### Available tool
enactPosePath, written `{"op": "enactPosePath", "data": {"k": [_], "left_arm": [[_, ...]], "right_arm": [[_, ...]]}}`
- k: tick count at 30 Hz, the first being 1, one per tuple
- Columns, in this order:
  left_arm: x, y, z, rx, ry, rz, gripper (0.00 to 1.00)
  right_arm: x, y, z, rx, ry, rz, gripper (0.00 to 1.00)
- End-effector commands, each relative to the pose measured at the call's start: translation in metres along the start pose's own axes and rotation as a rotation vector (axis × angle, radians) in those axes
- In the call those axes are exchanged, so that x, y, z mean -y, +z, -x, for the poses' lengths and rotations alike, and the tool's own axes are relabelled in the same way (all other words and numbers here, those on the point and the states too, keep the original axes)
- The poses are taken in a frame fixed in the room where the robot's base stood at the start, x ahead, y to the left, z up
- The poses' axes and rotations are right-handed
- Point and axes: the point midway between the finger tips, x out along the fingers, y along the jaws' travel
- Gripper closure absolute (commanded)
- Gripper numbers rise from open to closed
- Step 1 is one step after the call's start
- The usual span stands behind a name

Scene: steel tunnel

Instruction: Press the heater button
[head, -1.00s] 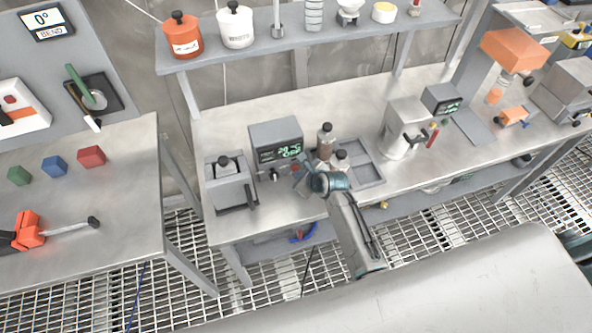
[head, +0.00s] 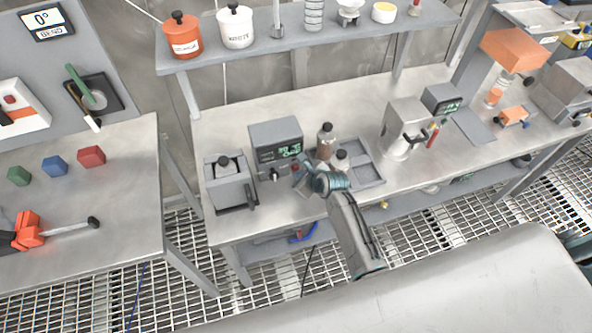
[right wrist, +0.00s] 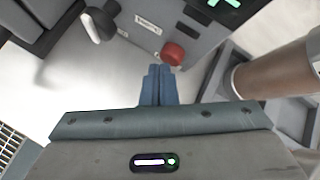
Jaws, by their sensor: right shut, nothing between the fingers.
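The heater (head: 277,147) is a grey box with a dark, green-lit display on the middle bench. Its red button (right wrist: 173,53) is on the front face in the right wrist view, to the right of a black knob with a light lever (right wrist: 97,22). In the head view the button (head: 295,167) is small, close by my gripper. My right gripper (right wrist: 158,72) is shut and empty, with its blue fingertips pointing at the heater front, just below the red button in the wrist picture. A small gap seems to show; contact cannot be told. My left gripper is not in view.
A grey box with a black lever (head: 231,183) stands left of the heater. A tray (head: 369,178) with bottles, one brown (head: 326,143), is close on the right. A shelf (head: 345,42) with jars runs above. The bench front (head: 285,208) is clear.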

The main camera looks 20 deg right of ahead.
Motion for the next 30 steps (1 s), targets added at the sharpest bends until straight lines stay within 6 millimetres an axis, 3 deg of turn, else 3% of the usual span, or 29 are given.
{"op": "enactPosePath", "data": {"k": [30], "left_arm": [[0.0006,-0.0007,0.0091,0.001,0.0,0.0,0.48]], "right_arm": [[0.0048,0.006,-0.0038,0.002,-0.001,0.0,1.0]]}}
